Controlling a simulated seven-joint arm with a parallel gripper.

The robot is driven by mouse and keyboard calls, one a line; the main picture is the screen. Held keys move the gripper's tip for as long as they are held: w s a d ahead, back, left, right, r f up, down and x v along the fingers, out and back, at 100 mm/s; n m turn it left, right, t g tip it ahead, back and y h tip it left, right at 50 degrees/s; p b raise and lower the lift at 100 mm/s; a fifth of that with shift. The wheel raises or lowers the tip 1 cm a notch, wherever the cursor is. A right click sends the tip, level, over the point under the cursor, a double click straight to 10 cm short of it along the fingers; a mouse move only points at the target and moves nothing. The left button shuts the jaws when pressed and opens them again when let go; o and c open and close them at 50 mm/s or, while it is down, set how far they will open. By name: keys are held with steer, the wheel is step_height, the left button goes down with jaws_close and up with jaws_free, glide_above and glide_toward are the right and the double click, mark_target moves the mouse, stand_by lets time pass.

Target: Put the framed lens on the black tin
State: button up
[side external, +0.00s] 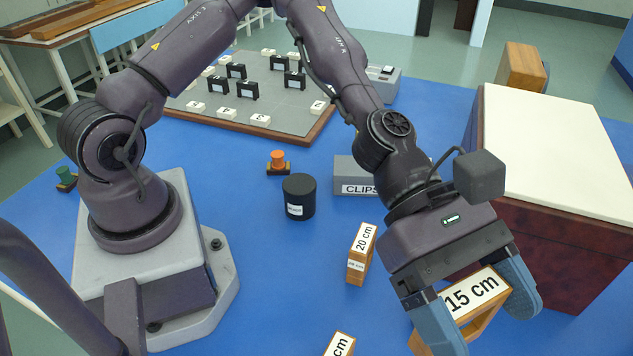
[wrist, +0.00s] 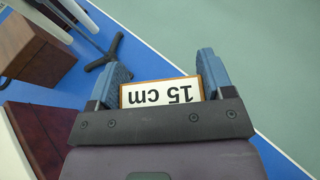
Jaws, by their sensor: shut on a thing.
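My gripper (side external: 485,322) points down at the right front and is shut on a wooden framed block labelled "15 cm" (side external: 472,293), with a blue finger on each side. The label also shows between the fingers in the wrist view (wrist: 161,93). The block's lower part is partly hidden, so I cannot tell whether it touches the bench. A smaller wooden block labelled "20 cm" (side external: 361,256) stands left of my gripper. Another wooden piece with a "cm" label (side external: 340,346) is cut off at the bottom edge. The black tin (side external: 299,197) stands upright at the middle, its lid bare.
A grey box labelled "CLIPS" (side external: 355,176) stands behind my forearm, right of the tin. An orange-topped piece (side external: 278,161) is behind the tin. A large dark red box with a cream top (side external: 565,140) stands close at right. A grey board (side external: 215,112) with black and white blocks lies behind.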

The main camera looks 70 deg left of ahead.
steer(key=f+m+g, duration=0.1)
steer(key=m+g, duration=0.1)
steer(key=s+a+f+m+g+y, duration=0.1)
steer(key=m+g, duration=0.1)
steer(key=a+f+m+g, duration=0.1)
steer(key=f+m+g, duration=0.1)
steer(key=shift+s+f+g+y, duration=0.1)
steer(key=shift+s+g+y, duration=0.05)
steer(key=shift+g+y, duration=0.2)
steer(key=w+a+f+m+y, duration=0.1)
steer(key=a+f+m+y, duration=0.1)
steer(key=a+m+y, duration=0.95)
steer(key=a+f+m+y, duration=0.2)
steer(key=a+m+y, duration=0.9)
steer(key=m+y, duration=0.15)
steer(key=a+r+m+t+y, duration=0.1)
steer(key=a+r+m+t, duration=0.2)
steer(key=a+r, duration=0.6)
steer(key=a+r+m+t, duration=0.3)
steer(key=a+r, duration=0.3)
steer(key=a, duration=0.5)
steer(key=shift+w+d+f, duration=0.1)
steer(key=shift+w+f, duration=0.05)
steer(key=shift+f, duration=4.65)
steer(key=shift+w+d+f, duration=0.1)
steer(key=shift+w+f, duration=0.05)
steer(key=shift+f, duration=4.6)
